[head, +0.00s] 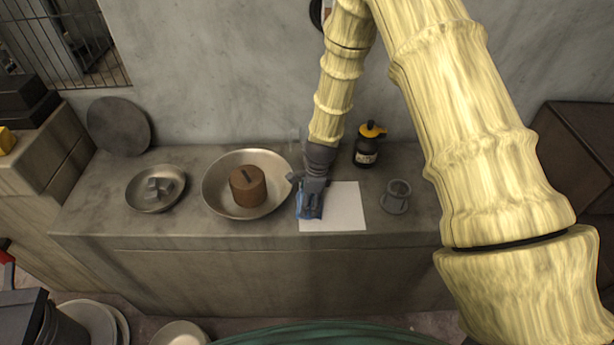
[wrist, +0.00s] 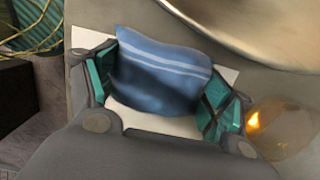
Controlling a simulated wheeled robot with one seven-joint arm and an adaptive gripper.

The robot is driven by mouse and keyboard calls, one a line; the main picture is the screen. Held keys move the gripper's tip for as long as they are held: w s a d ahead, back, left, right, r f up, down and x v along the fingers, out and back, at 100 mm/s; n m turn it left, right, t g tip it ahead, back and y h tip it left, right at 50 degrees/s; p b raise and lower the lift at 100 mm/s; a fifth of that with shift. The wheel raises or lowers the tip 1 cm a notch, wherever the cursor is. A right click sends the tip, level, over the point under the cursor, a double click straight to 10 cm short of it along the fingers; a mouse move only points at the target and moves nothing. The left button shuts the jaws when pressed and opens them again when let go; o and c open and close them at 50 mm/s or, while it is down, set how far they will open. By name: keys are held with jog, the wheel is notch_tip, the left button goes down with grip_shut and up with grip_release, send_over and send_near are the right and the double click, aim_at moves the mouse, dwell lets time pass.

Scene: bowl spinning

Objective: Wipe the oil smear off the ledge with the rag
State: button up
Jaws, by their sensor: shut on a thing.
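The blue rag (head: 304,212) with pale stripes is in my gripper (head: 311,208), low over the left part of a white sheet on the ledge (head: 420,226). In the wrist view the rag (wrist: 160,78) bunches between the two teal-padded fingers of my gripper (wrist: 160,90). I cannot tell whether the rag touches the sheet. I make out no clear oil smear; it may be hidden under the rag or gripper. A shiny amber, see-through round shape (wrist: 282,130) shows at the right of the wrist view; I cannot tell what it is.
The white sheet (head: 345,208) lies flat. A wide bowl (head: 216,200) with a brown weight (head: 248,186) stands close on the left, beside a smaller bowl (head: 142,201) of grey blocks. A black bottle (head: 366,150) with yellow top and a grey cup (head: 396,198) stand right.

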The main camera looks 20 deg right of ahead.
jog(key=shift+w+d, duration=0.15)
jog(key=shift+w, duration=0.15)
jog(key=shift+w+r+p, duration=0.15)
jog(key=shift+r+p, duration=0.1)
jog(key=shift+p, duration=0.1)
notch_tip(320, 180, up, 4)
jog(key=shift+d+r+p, duration=0.1)
jog(key=shift+r+p, duration=0.1)
jog(key=shift+p, duration=0.95)
notch_tip(320, 180, up, 2)
jog(key=shift+w+p, duration=0.1)
jog(key=shift+p, duration=0.75)
jog(key=shift+r+p, duration=0.45)
jog(key=shift+r, duration=0.3)
jog(key=shift+f, duration=0.15)
